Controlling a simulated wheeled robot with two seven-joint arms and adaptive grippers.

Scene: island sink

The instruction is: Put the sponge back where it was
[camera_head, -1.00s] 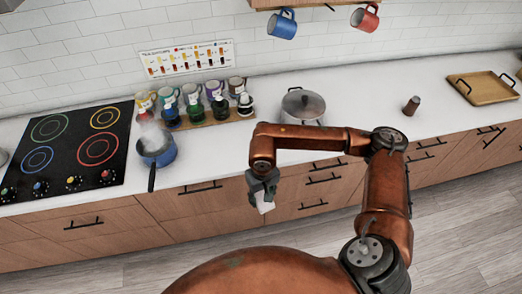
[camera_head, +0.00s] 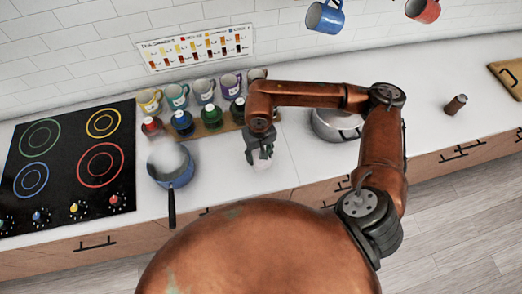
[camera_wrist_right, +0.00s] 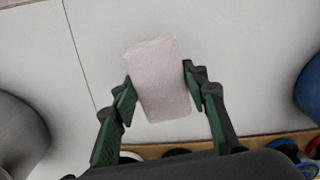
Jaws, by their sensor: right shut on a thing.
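The sponge (camera_wrist_right: 158,80) is a pale pinkish-white block. In the right wrist view it sits between the two fingers of my right gripper (camera_wrist_right: 160,95), which is shut on it. In the head view my right gripper (camera_head: 260,155) is over the white counter, in front of the mug and bottle board, with the sponge (camera_head: 262,163) just below its fingers. I cannot tell whether the sponge touches the counter. My left gripper is not in view.
A steaming blue saucepan (camera_head: 172,163) stands left of the gripper, beside the black cooktop (camera_head: 70,160). A steel pot (camera_head: 335,122) stands right. Several bottles and mugs line a wooden board (camera_head: 228,127) behind. A brown shaker (camera_head: 455,104) is farther right.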

